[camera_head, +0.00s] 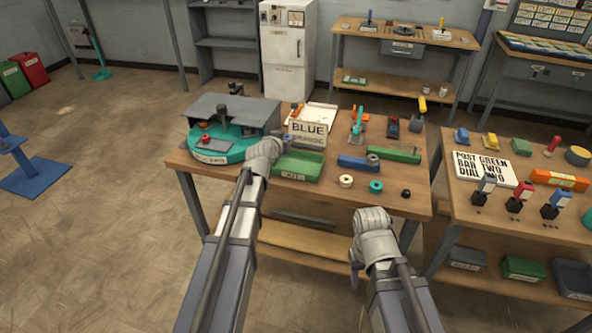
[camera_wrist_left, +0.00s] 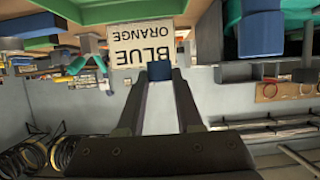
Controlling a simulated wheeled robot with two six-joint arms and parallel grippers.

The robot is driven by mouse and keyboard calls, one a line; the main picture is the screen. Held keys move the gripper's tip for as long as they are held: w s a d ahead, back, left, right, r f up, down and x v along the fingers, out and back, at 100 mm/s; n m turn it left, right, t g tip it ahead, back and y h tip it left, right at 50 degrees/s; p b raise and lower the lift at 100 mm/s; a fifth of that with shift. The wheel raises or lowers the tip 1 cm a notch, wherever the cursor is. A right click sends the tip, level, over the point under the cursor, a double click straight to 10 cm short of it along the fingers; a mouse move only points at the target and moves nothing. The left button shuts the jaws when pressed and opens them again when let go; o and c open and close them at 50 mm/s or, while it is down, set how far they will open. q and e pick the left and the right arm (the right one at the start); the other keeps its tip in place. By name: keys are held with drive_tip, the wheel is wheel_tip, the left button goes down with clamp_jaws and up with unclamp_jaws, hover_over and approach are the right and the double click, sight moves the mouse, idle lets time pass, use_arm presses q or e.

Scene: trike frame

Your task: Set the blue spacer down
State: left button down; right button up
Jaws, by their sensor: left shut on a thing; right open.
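My left gripper (camera_head: 282,141) is over the left part of the workbench, between the teal turntable and the green tray. In the left wrist view its fingers (camera_wrist_left: 160,80) are shut on the small blue spacer (camera_wrist_left: 159,71), held at their tips. In the head view the spacer is too small and too hidden by the gripper to make out clearly. Behind it stands a white card reading BLUE, ORANGE (camera_head: 307,132), also in the left wrist view (camera_wrist_left: 137,48). My right gripper (camera_head: 370,222) is open and empty in front of the bench's front edge; its fingers hardly show.
A green tray (camera_head: 297,165) lies right of my left gripper. The teal turntable (camera_head: 216,152) with a grey cover is left. A white ring (camera_head: 346,181), a teal ring (camera_head: 376,187) and a black knob (camera_head: 406,193) lie near the front edge. A blue block (camera_head: 357,163) lies behind them.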

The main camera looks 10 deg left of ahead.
sight(286, 168)
use_arm(q)
drive_tip(key=shift+f+b, duration=4.85)
drive_tip(key=shift+f, duration=0.05)
drive_tip(key=shift+f, duration=0.25)
drive_tip(key=c, duration=0.8)
unclamp_jaws()
drive_tip(key=shift+r, duration=0.1)
drive_tip(key=shift+c, duration=0.2)
drive_tip(key=shift+r, duration=0.15)
